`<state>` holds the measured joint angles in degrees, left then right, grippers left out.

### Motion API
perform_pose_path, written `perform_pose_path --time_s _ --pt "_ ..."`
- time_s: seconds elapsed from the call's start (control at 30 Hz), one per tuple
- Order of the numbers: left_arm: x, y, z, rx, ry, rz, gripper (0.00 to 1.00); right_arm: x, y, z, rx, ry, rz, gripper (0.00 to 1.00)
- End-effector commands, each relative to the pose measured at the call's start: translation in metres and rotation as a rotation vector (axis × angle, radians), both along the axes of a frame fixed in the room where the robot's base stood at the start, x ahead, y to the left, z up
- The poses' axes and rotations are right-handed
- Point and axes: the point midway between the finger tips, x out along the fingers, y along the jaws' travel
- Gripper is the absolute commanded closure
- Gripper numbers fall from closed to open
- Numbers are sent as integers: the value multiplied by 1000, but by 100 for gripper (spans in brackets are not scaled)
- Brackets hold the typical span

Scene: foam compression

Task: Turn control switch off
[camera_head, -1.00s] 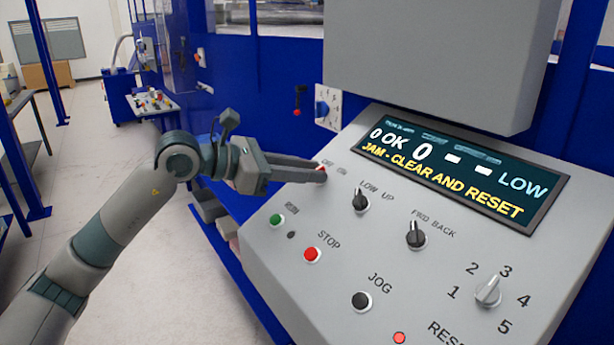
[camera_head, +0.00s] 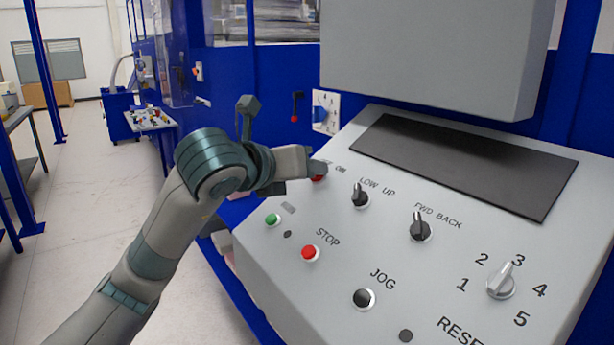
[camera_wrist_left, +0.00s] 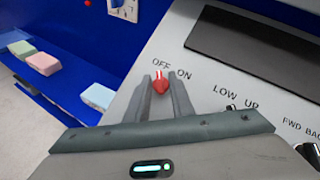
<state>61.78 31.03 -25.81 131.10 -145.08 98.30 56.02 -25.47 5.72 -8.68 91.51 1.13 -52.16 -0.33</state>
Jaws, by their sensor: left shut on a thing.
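The control switch is a small red knob (camera_wrist_left: 160,84) under the OFF and ON labels in the left wrist view. Its pointer mark faces up, toward the OFF side. In the head view a bit of the red knob (camera_head: 318,178) shows under my left gripper (camera_head: 318,172). My left gripper (camera_wrist_left: 161,98) is shut on the red knob, one finger on each side. The display (camera_head: 465,165) on the grey panel (camera_head: 330,290) is dark. My right gripper is in neither view.
The panel also carries a LOW/UP knob (camera_head: 360,196), a FWD/BACK knob (camera_head: 420,228), a green button (camera_head: 272,219), a red STOP button (camera_head: 310,252), a black JOG button (camera_head: 364,299) and a numbered dial (camera_head: 501,281). Foam blocks (camera_wrist_left: 43,63) lie on a blue ledge at left.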

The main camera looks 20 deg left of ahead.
Motion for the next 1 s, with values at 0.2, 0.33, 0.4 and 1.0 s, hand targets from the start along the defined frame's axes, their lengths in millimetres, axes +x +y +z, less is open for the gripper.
perform_pose_path --time_s 0.2,0.33,0.4,1.0 --pt "0 -2 -1 -35 31 76 100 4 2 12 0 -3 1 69" --pt "0 -2 -1 -45 41 94 100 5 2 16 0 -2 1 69" --pt "0 -2 -1 -47 42 99 100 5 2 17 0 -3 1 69" --pt "0 -2 -1 -47 43 100 74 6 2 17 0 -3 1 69"
